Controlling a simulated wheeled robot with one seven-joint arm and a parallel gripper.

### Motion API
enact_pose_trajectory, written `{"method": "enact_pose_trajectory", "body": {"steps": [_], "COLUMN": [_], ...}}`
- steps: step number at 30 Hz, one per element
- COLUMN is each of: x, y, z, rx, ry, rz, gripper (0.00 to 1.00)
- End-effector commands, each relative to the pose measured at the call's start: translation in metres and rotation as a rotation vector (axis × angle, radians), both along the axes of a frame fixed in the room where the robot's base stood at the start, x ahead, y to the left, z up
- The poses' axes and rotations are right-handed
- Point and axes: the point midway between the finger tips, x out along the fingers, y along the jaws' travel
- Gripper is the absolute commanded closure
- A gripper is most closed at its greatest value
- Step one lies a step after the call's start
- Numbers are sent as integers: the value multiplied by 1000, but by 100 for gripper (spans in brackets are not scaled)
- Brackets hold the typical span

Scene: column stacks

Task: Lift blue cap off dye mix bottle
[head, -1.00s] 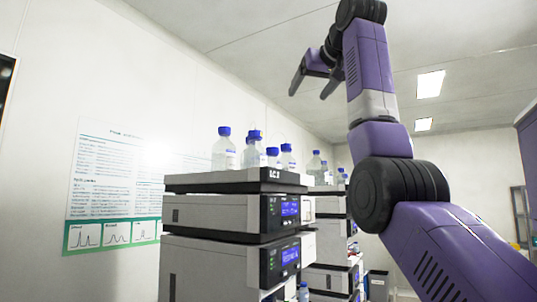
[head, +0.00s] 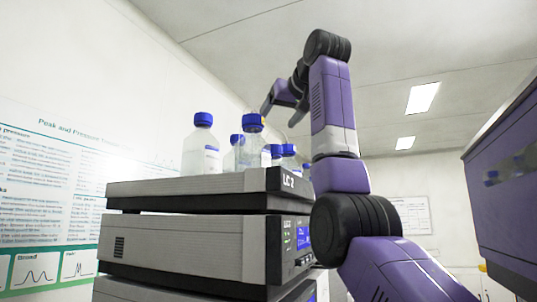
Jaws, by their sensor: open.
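Several clear bottles with blue caps stand on top of the instrument stack (head: 190,187) marked LC 2. One bottle (head: 200,155) stands at the left, and another (head: 250,154) with a blue cap (head: 252,121) stands right of it. Smaller-looking blue-capped bottles (head: 289,158) are at the right. Their labels are too small to read, so I cannot tell which is the dye mix bottle. My gripper (head: 278,116) is open and empty, its fingers pointing down-left. In the picture it is just right of and above the middle bottle's cap; its depth relative to the bottles is unclear.
A poster with charts (head: 45,200) is on the left wall. A dark cabinet-like body (head: 510,190) reaches in at the right edge. My purple arm hides part of what is behind the stack.

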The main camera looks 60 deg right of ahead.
Motion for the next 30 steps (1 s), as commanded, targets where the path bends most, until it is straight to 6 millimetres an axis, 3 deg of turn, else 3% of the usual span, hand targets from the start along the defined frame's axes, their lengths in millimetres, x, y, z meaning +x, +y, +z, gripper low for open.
{"method": "enact_pose_trajectory", "body": {"steps": [12, 30], "x": [0, 48], "y": [-1, -41], "z": [-70, -78], "rx": [0, 1], "ry": [0, 2], "rz": [-1, 0], "gripper": [24, 24]}}
